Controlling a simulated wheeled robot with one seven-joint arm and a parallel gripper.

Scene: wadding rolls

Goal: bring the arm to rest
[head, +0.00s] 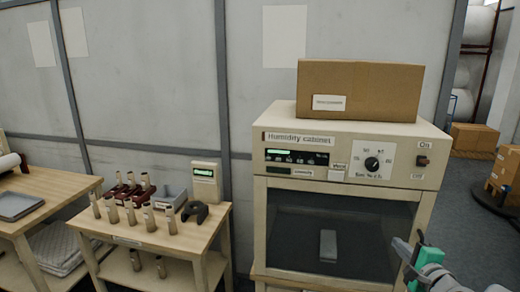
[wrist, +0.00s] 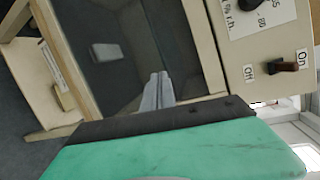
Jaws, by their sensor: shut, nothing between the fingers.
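My gripper (head: 400,243) is at the lower right of the head view, in front of the right side of the humidity cabinet (head: 258,215). In the wrist view its grey fingers (wrist: 157,88) are together with nothing between them, and the cabinet's dark window is behind them. I cannot tell how far they are from the glass. My green wrist part shows in both views.
The cabinet has a lit display, a dial (head: 372,163) and an On/Off switch (head: 422,161). A small pale block (head: 328,244) shows behind the window. A cardboard box (head: 360,88) sits on top. A bench (head: 205,240) with several vials stands left.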

